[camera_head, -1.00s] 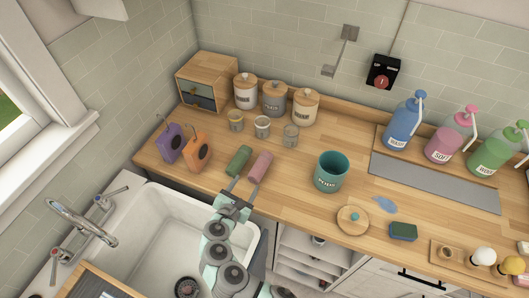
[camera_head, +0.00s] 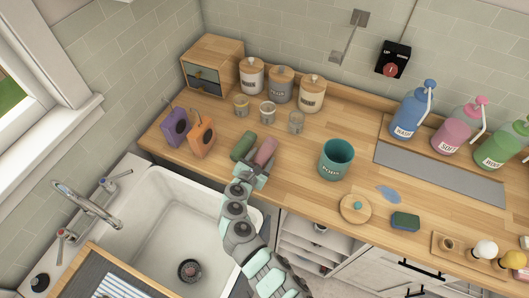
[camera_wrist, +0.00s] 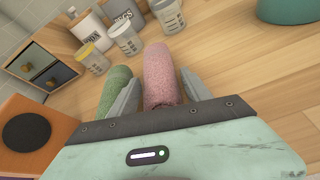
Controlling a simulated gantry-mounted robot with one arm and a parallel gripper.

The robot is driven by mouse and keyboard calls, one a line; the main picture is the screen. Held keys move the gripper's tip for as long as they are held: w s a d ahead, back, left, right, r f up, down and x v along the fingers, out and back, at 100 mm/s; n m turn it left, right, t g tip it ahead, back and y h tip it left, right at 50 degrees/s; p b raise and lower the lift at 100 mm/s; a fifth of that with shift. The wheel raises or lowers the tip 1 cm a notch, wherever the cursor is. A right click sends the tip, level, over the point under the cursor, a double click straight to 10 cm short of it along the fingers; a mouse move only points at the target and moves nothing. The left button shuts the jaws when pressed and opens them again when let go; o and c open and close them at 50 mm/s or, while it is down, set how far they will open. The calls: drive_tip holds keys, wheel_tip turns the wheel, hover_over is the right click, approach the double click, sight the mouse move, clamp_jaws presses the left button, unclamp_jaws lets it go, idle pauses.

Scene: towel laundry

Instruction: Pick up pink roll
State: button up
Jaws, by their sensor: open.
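The pink roll (camera_head: 266,151) is a rolled towel lying on the wooden counter. In the wrist view the pink roll (camera_wrist: 161,76) lies between the two fingers of my gripper (camera_wrist: 158,95), which is open around its near end. In the head view my gripper (camera_head: 257,166) is low over the counter at the roll. A green roll (camera_head: 243,146) lies just left of the pink one; in the wrist view the green roll (camera_wrist: 115,88) is close outside my left finger. The near end of the pink roll is hidden by my gripper's body.
An orange box (camera_head: 202,136) and a purple box (camera_head: 175,128) stand to the left. Several small jars, including one with a yellow rim (camera_head: 241,105), stand behind the rolls. A teal pot (camera_head: 336,160) stands to the right. The sink (camera_head: 170,225) is in front.

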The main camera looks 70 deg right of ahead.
drive_tip(key=shift+w+d+f, duration=0.1)
drive_tip(key=shift+d, duration=0.55)
drive_tip(key=shift+d+f, duration=0.2)
drive_tip(key=shift+d, duration=0.05)
drive_tip(key=shift+c, duration=0.4)
drive_tip(key=c, duration=0.9)
drive_tip(key=shift+c, duration=0.2)
